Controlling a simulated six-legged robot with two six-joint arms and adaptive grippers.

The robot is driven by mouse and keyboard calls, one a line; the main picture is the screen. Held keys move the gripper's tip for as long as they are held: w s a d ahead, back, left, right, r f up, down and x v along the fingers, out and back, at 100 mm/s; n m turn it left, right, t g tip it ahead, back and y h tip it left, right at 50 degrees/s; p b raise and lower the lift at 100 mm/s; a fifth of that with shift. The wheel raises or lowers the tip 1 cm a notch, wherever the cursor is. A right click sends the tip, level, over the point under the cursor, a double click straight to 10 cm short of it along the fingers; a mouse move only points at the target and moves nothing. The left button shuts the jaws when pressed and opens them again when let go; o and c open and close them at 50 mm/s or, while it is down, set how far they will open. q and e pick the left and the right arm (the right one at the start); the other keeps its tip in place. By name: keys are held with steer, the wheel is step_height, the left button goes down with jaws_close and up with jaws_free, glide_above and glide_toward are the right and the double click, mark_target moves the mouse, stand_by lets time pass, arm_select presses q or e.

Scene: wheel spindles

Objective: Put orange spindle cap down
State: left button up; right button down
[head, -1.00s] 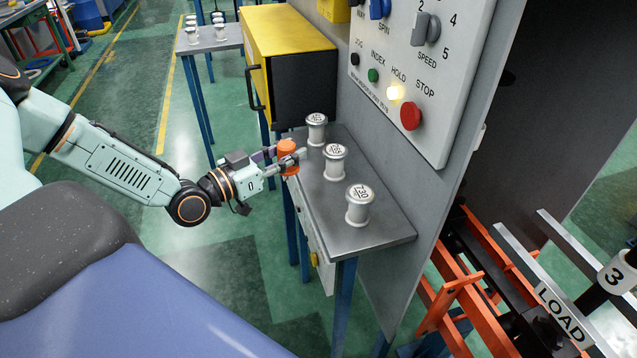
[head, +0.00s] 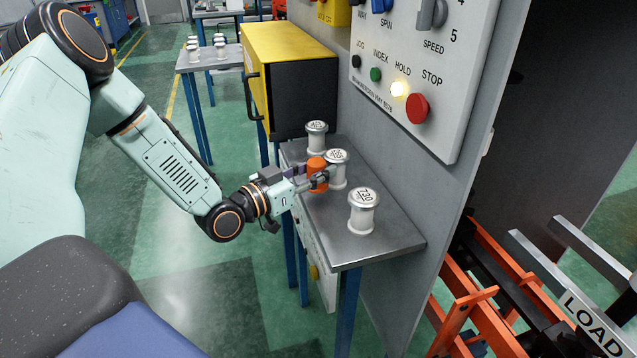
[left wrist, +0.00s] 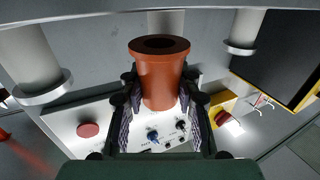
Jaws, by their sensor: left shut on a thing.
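I cannot tell whether the cap touches the table top. Three white spindle pieces stand upright on the table: one at the back (head: 317,138), one just behind the cap (head: 338,170), and one nearer (head: 363,211), marked 730. My right gripper is not in view.
A grey control panel (head: 425,80) with a red stop button rises behind the table. A yellow cabinet (head: 285,70) stands at the far end. Orange machine framing (head: 465,305) lies right. The table's near front corner is clear.

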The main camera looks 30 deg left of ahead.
arm_select(q)
step_height(320, 180, down, 2)
steer(key=shift+f+b, duration=0.1)
steer(key=shift+b, duration=0.25)
steer(key=shift+w+d+f, duration=0.1)
steer(key=shift+w+f, duration=0.1)
steer(key=shift+w, duration=0.15)
steer(key=shift+s+r, duration=0.1)
steer(key=shift+s+b, duration=0.1)
steer(key=shift+b, duration=0.25)
steer(key=o, duration=0.9)
steer(key=shift+f, duration=0.25)
steer(key=shift+o, duration=0.7)
steer(key=shift+r, duration=0.1)
steer(key=shift+r, duration=0.1)
